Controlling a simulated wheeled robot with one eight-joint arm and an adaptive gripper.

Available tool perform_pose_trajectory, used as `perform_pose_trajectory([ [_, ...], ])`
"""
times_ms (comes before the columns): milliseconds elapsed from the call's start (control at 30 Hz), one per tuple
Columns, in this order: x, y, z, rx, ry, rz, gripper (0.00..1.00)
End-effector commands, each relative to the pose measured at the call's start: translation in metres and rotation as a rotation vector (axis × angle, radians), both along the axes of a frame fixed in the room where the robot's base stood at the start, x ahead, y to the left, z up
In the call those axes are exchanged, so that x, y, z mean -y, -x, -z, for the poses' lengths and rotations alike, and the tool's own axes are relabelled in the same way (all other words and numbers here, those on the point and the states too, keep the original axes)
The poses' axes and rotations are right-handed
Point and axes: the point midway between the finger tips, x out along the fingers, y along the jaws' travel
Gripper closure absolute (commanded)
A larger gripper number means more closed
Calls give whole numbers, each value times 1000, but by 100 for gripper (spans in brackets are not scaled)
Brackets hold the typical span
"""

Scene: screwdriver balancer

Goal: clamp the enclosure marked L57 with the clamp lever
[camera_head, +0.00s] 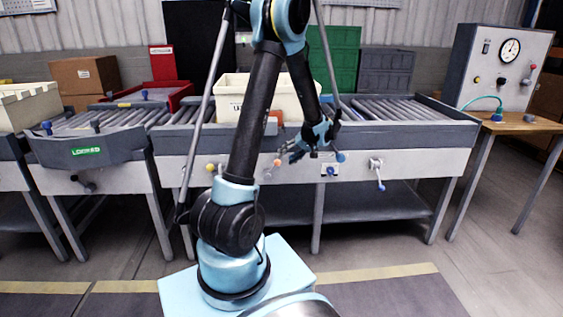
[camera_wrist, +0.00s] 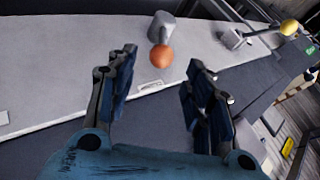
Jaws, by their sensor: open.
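A cream bin (camera_head: 290,97) stands on the roller bench behind my arm. Its label is partly hidden by my arm, so I cannot read L57. An orange knob (camera_head: 277,162) sits on the bench's front panel; in the wrist view the orange knob (camera_wrist: 161,60) ends a short grey lever (camera_wrist: 162,27). I cannot tell whether this is the clamp lever. My gripper (camera_head: 287,153) is beside the bench front, near the orange knob. In the wrist view its fingers are spread apart and empty, with the knob appearing beyond the gap between them.
A yellow knob (camera_head: 209,167), a blue knob (camera_head: 331,171) and a grey lever with a blue end (camera_head: 381,186) are also on the front panel. A gauge box (camera_head: 500,62) stands on a wooden table at right. The floor before the bench (camera_head: 400,250) is clear.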

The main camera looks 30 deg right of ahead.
Motion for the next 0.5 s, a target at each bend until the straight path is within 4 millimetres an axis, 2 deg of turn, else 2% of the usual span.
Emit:
perform_pose_trajectory([
  [200,16,25,-29,0,0,2,53],
  [500,27,39,-47,-1,0,1,53],
])
